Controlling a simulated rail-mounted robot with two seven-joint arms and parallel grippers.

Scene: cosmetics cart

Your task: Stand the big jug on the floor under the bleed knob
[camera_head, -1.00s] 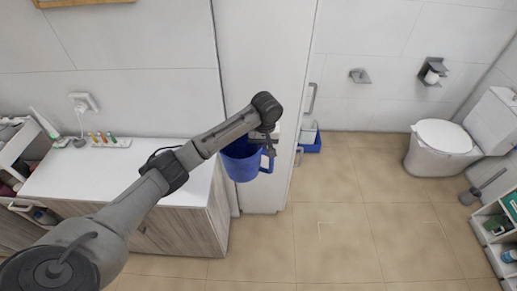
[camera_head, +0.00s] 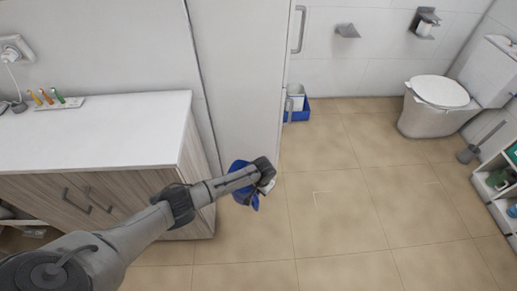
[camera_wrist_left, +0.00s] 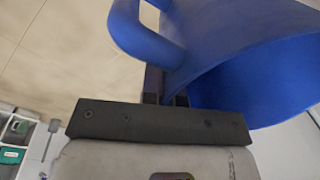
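The big blue jug (camera_head: 241,198) hangs from my left gripper (camera_head: 268,184) in front of the tall white panel, partly hidden by my arm. In the left wrist view the jug (camera_wrist_left: 245,60) fills the upper right, with its wide mouth visible and its handle (camera_wrist_left: 150,35) at my left gripper's fingers (camera_wrist_left: 165,88). The fingers appear closed on the handle; their tips are hidden behind it. I cannot make out a bleed knob in either view. My right gripper is not in view.
The tall white panel (camera_head: 243,80) stands beside the white-topped cabinet (camera_head: 90,135). A blue tray (camera_head: 298,115) with a white container sits by the wall. The tiled floor (camera_head: 345,195) is clear in the middle. A toilet (camera_head: 437,105) and a shelf unit (camera_head: 500,190) stand at the right.

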